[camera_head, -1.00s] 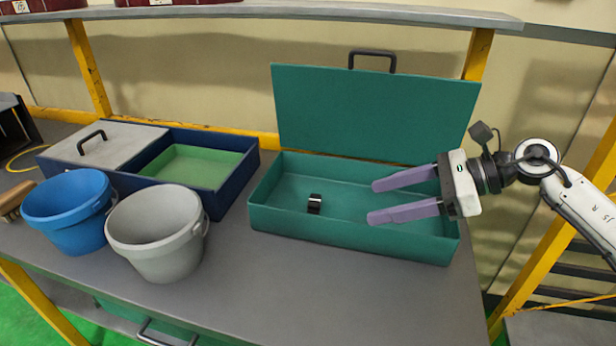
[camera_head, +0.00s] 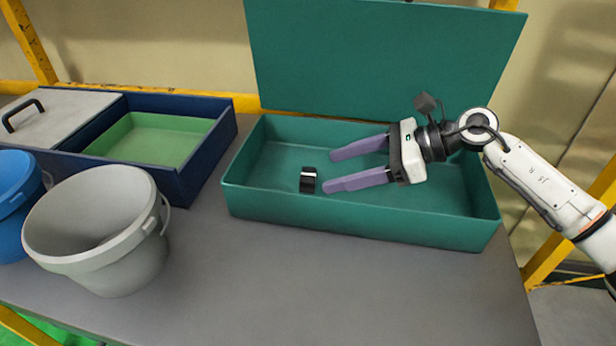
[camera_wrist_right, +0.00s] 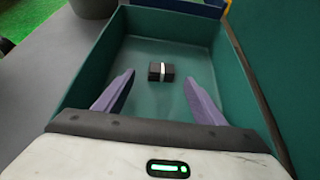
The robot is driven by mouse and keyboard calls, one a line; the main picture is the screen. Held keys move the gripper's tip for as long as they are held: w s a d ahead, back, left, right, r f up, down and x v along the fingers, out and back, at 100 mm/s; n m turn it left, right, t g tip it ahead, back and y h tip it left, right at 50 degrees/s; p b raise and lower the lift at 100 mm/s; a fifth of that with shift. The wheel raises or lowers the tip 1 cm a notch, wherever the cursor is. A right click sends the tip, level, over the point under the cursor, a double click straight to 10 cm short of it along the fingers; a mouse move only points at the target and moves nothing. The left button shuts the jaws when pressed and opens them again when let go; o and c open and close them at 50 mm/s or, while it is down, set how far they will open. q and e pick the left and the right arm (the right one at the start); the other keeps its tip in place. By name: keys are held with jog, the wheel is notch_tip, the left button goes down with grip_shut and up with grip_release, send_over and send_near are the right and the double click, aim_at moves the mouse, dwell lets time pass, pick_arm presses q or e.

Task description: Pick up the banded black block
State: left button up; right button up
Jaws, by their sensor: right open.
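The banded black block (camera_head: 308,180) is small and black with a light band around its middle. It lies on the floor of the open green box (camera_head: 350,224), left of the box's middle in the head view. My right gripper (camera_head: 328,172) is open and empty, with purple fingers reaching into the box from the right. The fingertips stop just right of the block. In the right wrist view the block (camera_wrist_right: 161,72) lies ahead of the open fingertips (camera_wrist_right: 160,75), centred between their lines and apart from both. My left gripper is not in view.
The box's raised lid (camera_head: 380,60) stands behind it. Left of it are a grey bucket (camera_head: 110,260), a blue bucket (camera_head: 14,195) and a dark blue case (camera_head: 200,165) with a green tray (camera_head: 150,138). The bench (camera_head: 330,285) in front of the box is clear.

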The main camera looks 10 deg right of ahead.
aim_at(309, 175)
jog(key=x, duration=0.2)
jog(key=p+x, duration=0.1)
jog(key=x, duration=0.1)
jog(key=shift+w+a+r, duration=0.15)
jog(key=shift+a+r, duration=0.05)
jog(key=shift+a, duration=0.1)
jog(key=shift+w+a+f, duration=0.2)
jog(key=shift+a+f, duration=0.2)
jog(key=c, duration=1.2)
